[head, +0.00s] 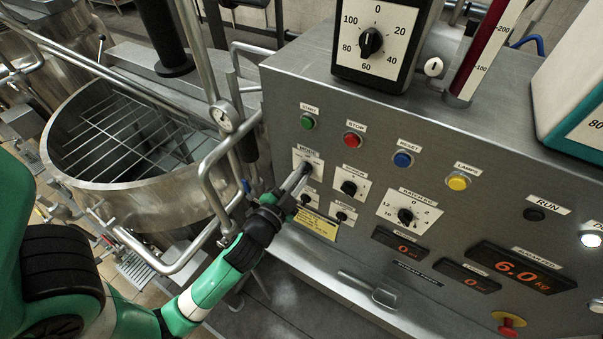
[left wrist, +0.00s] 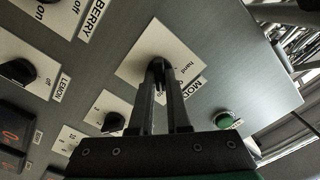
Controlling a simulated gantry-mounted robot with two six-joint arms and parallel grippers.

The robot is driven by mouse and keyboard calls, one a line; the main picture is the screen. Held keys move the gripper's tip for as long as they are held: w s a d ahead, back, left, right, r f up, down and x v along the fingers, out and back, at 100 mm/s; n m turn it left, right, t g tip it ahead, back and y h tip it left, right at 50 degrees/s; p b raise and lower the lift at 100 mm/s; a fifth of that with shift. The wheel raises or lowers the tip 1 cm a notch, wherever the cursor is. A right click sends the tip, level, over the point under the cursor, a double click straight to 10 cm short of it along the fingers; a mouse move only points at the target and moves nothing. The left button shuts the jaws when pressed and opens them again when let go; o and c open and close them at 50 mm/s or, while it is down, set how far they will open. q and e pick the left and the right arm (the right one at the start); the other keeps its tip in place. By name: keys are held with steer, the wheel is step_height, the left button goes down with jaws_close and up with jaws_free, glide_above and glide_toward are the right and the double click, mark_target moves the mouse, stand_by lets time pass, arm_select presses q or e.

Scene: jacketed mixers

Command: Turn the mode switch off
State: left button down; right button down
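The mode switch is a small black knob on a white plate under a "MODE" label on the grey control panel. In the head view its plate (head: 316,158) is partly covered by my left gripper (head: 300,176). In the left wrist view the dark knob (left wrist: 158,63) shows at the tips of my left gripper (left wrist: 161,72), whose two fingers stand a little apart on either side of it. I cannot tell whether they press on it. "hand" is readable on the plate; the knob's pointer is hidden. My right gripper is not in view.
Close by are another black knob (head: 349,188), a weight dial (head: 405,216) and a yellow label (head: 318,225). Green (head: 308,122), red (head: 354,140), blue (head: 403,160) and yellow (head: 458,183) buttons line the panel above. A steel vat (head: 140,205) with pipes stands left.

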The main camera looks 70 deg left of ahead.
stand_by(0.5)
arm_select(q)
steer(key=n+b, duration=0.2)
steer(key=n, duration=0.2)
steer(key=shift+f+b, duration=0.1)
steer(key=shift+b, duration=0.3)
steer(key=shift+s+a+n+b, duration=0.1)
steer(key=shift+n+b, duration=0.95)
steer(key=shift+n, duration=1.35)
steer(key=c, duration=0.9)
jaws_free()
